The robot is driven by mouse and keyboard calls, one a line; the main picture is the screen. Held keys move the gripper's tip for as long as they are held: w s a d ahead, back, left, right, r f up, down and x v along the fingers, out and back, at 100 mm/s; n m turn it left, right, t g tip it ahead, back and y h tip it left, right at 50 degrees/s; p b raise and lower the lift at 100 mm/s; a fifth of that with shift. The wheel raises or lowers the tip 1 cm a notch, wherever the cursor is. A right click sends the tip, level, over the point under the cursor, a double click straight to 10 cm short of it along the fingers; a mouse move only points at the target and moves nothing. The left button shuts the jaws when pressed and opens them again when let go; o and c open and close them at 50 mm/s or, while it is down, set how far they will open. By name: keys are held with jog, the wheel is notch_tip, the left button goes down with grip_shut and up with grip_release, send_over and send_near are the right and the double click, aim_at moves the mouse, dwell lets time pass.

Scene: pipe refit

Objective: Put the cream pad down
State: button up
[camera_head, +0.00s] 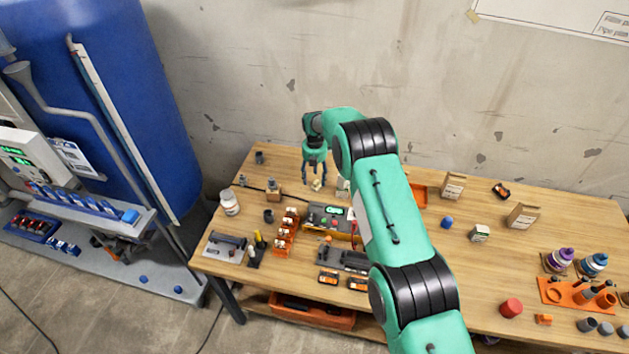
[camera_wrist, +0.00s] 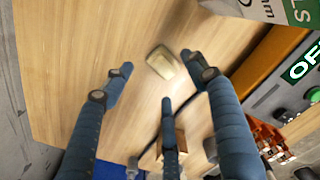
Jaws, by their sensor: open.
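The cream pad (camera_wrist: 161,62) is a small rounded block. It appears to rest on the wooden table, and no finger visibly touches it. In the head view the cream pad (camera_head: 317,185) is a small pale spot just below the fingers. My gripper (camera_head: 315,178) is at the back of the table, pointing down over the pad. In the wrist view my gripper (camera_wrist: 160,75) has its three blue fingers spread open, with the pad between and slightly beyond the fingertips. The exact height of the fingers above the table cannot be told.
A device with a green display (camera_head: 328,215) stands in front of the pad, with orange racks (camera_head: 286,232) to its left. A white bottle (camera_head: 230,203) stands at the left edge. A small brown box (camera_wrist: 180,140) is close to the fingers. Bare wood (camera_wrist: 75,45) surrounds the pad's left side.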

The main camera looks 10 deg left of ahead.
aim_at(315, 181)
notch_tip(315, 181, up, 9)
jog(key=shift+r, duration=0.15)
dwell(0.9)
